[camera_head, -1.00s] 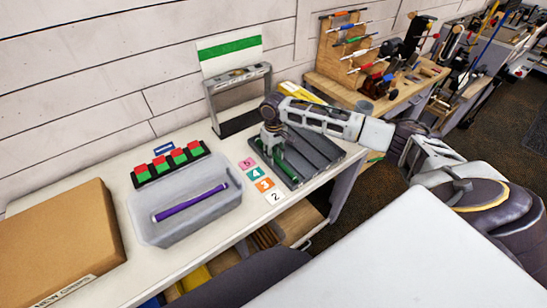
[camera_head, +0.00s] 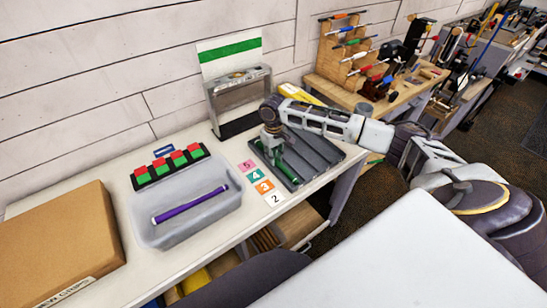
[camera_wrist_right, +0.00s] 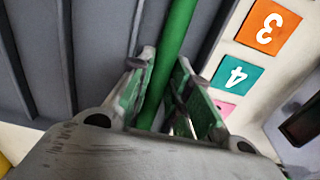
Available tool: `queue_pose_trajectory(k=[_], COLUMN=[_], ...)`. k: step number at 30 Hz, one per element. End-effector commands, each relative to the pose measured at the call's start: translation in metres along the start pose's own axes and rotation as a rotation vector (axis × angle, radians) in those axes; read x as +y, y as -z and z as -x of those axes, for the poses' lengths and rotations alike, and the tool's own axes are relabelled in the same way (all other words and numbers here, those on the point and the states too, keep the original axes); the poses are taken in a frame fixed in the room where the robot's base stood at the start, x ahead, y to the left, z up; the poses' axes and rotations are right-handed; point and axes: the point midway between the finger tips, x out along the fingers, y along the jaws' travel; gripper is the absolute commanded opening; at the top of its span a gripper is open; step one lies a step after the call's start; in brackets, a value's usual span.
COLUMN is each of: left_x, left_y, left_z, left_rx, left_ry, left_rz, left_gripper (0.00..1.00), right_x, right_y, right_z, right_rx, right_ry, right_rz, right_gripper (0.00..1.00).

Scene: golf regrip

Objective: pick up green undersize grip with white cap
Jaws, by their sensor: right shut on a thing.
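The green grip (camera_head: 289,170) lies in the left channel of the dark grey grooved tray (camera_head: 318,148). My right gripper (camera_head: 273,151) comes down over it from above. In the right wrist view, the gripper's two fingers (camera_wrist_right: 162,95) are on either side of the green grip (camera_wrist_right: 178,35) and shut on it. The grip still appears to lie along the tray's channel. Its white cap cannot be made out. My left gripper is not in view.
A translucent bin (camera_head: 205,222) holding a purple grip (camera_head: 190,204) stands left of the tray. Numbered cards (camera_head: 264,187) lie between them. A metal stand (camera_head: 239,100) rises behind the tray. A cardboard box (camera_head: 60,245) is at the far left.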

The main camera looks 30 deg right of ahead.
Motion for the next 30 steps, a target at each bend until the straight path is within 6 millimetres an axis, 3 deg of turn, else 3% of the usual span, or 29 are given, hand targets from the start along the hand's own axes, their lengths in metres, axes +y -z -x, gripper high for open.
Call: queue_pose_trajectory(k=[8, 21, 30], left_x=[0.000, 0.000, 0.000], left_y=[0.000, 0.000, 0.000], left_z=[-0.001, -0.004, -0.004], left_rx=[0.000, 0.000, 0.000], left_ry=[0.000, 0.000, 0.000], left_rz=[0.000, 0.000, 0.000], left_gripper=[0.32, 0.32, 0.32], right_x=[0.000, 0.000, 0.000], right_y=[0.001, 0.001, 0.000], right_z=[0.025, 0.086, 0.098], right_rx=[0.003, 0.002, 0.000], right_ry=[0.000, 0.000, 0.000], right_rz=[0.000, 0.000, -0.001], right_gripper=[0.00, 0.00, 0.00])
